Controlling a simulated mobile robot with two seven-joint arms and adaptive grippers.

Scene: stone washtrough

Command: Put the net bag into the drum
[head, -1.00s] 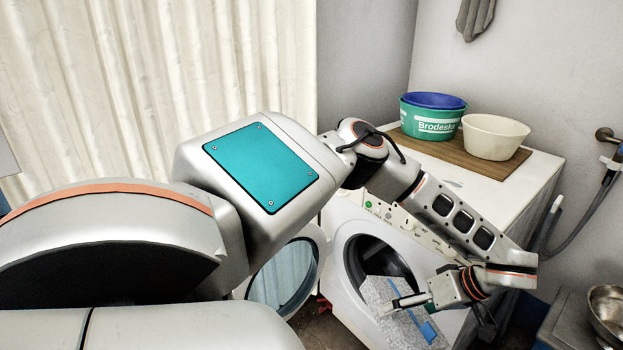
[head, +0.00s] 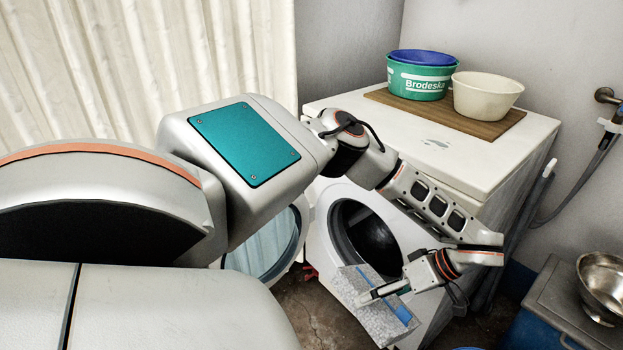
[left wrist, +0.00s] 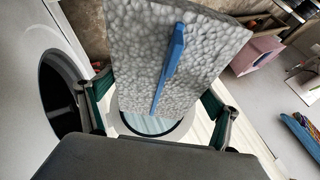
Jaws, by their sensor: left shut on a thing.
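The net bag (head: 368,318) is a pale grey, mottled flat block with a blue strip. My left gripper (head: 382,292) is shut on it and holds it in the air, in front of and below the washer's round opening. In the left wrist view the bag (left wrist: 140,55) sits between the fingers (left wrist: 158,98), its blue strip facing the camera. The dark drum (head: 372,240) shows inside the white front-loading washer (head: 335,225). The drum opening also shows at the left of the left wrist view (left wrist: 58,95). My right gripper is not in view.
The round glass door (head: 268,245) stands open left of the drum. A wooden board (head: 460,119) on the washer top carries a green basin (head: 410,82) and a cream bowl (head: 487,95). A metal bowl (head: 603,285) is at the right. My left arm crosses before the washer.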

